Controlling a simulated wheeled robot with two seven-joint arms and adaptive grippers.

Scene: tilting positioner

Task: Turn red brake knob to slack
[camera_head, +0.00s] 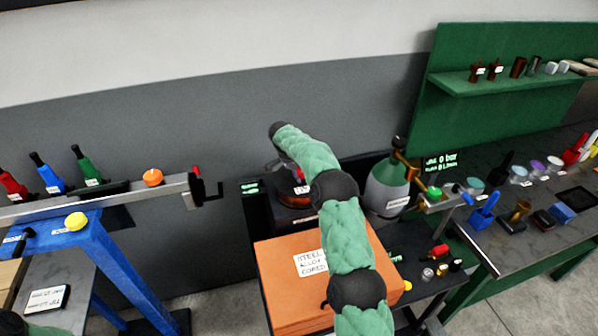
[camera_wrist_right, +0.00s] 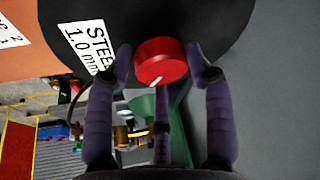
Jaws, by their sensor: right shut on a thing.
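The red brake knob (camera_wrist_right: 161,62) sits at the middle of a black round disc (camera_wrist_right: 225,28) in the right wrist view. A white line marks its lower face. The fingers of my right gripper (camera_wrist_right: 163,72) stand on either side of the knob and are shut on it. In the head view my right arm reaches up and over to the spool (camera_head: 293,197) behind the orange box, and a small bit of red knob (camera_head: 300,174) shows beside the arm. The arm hides much of the spool. Any slack marking cannot be made out. My left gripper is not in view.
The orange box (camera_head: 283,285) with a white label stands before the spool. A grey-green gas cylinder (camera_head: 387,187) is close on the right. A blue stand with a rail (camera_head: 110,200) is at left. A dark workbench (camera_head: 530,225) with several small items is at right.

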